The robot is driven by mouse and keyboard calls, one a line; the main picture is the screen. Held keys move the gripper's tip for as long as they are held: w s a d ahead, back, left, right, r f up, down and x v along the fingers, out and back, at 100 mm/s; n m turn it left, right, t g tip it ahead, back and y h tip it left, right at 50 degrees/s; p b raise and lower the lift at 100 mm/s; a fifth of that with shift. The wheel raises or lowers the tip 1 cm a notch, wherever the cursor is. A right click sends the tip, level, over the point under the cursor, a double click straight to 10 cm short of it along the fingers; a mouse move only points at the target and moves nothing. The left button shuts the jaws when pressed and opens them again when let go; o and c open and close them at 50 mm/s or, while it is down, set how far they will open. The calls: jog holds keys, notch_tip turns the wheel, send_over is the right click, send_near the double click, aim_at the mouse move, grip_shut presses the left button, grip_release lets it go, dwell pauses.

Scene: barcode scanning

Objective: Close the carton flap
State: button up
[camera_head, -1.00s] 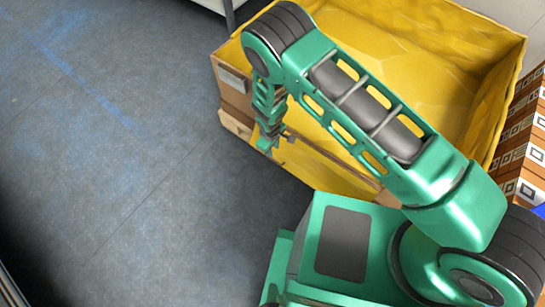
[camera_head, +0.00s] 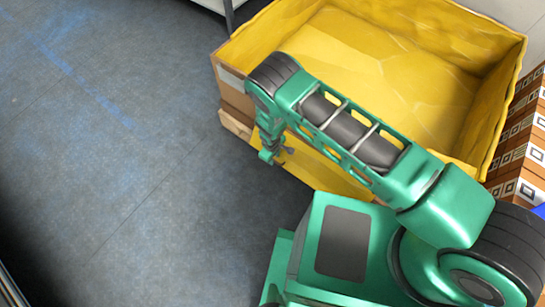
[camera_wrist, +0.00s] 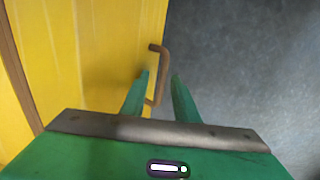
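A large carton with a yellow inside (camera_head: 400,65) stands at the upper right of the head view, open at the top. Part of a yellow flap (camera_head: 325,173) shows on its near side, below my arm. In the wrist view the flap (camera_wrist: 95,60) fills the left side, with a curved brown handle (camera_wrist: 163,75) at its right edge. My gripper (camera_head: 268,158) is at the left part of the flap. Its two fingers (camera_wrist: 160,75) are apart, one on each side of the handle's bar, with a gap showing. Whether they touch it is unclear.
A stack of brown boxes with printed codes (camera_head: 525,150) stands right of the carton. A grey shelf leg (camera_head: 229,14) is behind it at the top. The grey floor (camera_head: 110,150) on the left is clear. My arm hides part of the carton's near rim.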

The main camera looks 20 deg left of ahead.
grip_shut()
jog(key=shift+w+a, duration=0.15)
jog(key=shift+r, duration=0.2)
